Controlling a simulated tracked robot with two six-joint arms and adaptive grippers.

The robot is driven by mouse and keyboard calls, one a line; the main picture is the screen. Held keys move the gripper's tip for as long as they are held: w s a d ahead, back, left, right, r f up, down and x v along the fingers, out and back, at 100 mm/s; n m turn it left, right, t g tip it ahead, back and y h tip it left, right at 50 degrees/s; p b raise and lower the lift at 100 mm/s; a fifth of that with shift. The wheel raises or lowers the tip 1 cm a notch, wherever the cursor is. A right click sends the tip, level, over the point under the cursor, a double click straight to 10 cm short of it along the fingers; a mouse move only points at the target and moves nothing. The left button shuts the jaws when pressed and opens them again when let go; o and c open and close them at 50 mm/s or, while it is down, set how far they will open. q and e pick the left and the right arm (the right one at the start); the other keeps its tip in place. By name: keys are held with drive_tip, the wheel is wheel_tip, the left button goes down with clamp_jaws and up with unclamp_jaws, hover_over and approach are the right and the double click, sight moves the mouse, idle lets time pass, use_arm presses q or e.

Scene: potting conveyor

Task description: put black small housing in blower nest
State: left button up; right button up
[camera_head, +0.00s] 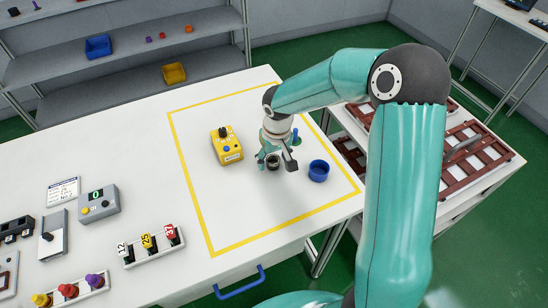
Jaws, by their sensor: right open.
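My right gripper (275,164) points down inside the yellow-outlined area of the white table, with its fingers apart. A small dark round piece (273,162) shows between the fingertips, low at the table; it may be the black small housing, and the gripper partly hides it. I cannot tell whether the fingers touch it. A blue round cup (319,171) stands to the right of the gripper. A yellow box (227,146) with a black knob and a blue button stands to the left. Which thing is the blower nest is not clear. My left gripper is not in view.
A small blue-green piece (296,137) stands just behind the gripper. A grey box with a green display (98,204) and a rack with numbered tags (152,247) stand at left. Brown racks (470,150) are at right. The outlined area's front is clear.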

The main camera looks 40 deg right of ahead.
drive_tip(key=shift+r, duration=0.2)
drive_tip(key=shift+o, duration=0.3)
wheel_tip(320, 180, up, 11)
drive_tip(key=s, duration=0.1)
drive_tip(key=shift+a, duration=0.15)
drive_tip(key=shift+o, duration=0.3)
drive_tip(key=r, duration=0.5)
drive_tip(key=shift+a+r, duration=0.25)
drive_tip(key=shift+a, duration=0.15)
hover_over(275, 169)
drive_tip(key=w, duration=0.2)
wheel_tip(275, 169, down, 11)
drive_tip(key=shift+s+f+p, duration=0.1)
drive_tip(key=shift+f+p, duration=0.1)
drive_tip(key=shift+p, duration=0.25)
drive_tip(key=f, duration=0.1)
drive_tip(key=f+p, duration=0.1)
drive_tip(key=f, duration=0.3)
drive_tip(key=shift+s+d, duration=0.15)
drive_tip(key=shift+d, duration=0.2)
drive_tip(key=shift+f, duration=0.25)
drive_tip(key=c, duration=1)
